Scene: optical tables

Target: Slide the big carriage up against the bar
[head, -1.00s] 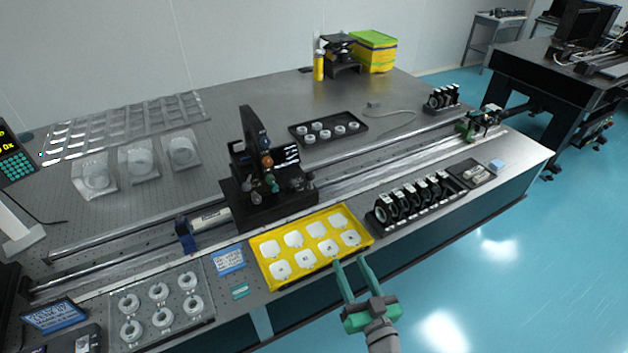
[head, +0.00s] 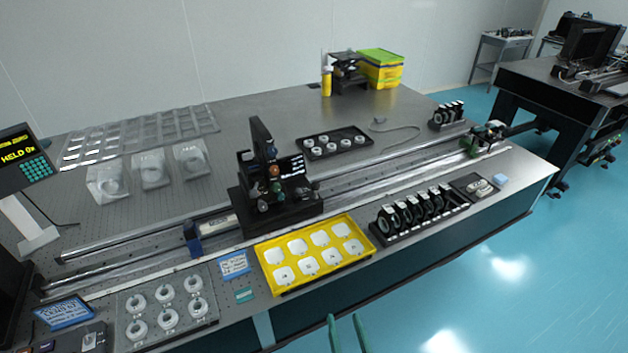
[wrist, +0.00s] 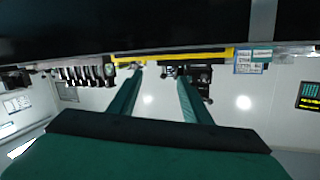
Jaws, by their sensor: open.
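The big black carriage (head: 280,212) sits on the long twin rail near the table's middle, bearing an upright black plate and knobbed parts. Left of it, a short pale bar (head: 218,224) lies along the rail beside a blue block (head: 192,240). I cannot tell whether bar and carriage touch. My gripper (head: 345,323) shows only its green fingertips at the bottom edge of the head view. It is open and empty, off the table's front edge, well away from the carriage. In the wrist view my gripper (wrist: 159,80) has its fingers apart with nothing between them.
A yellow tray (head: 263,268) of white pieces stands in front of the carriage. Right of it is a rack of black ring mounts (head: 420,212). A display (head: 18,155) stands left.

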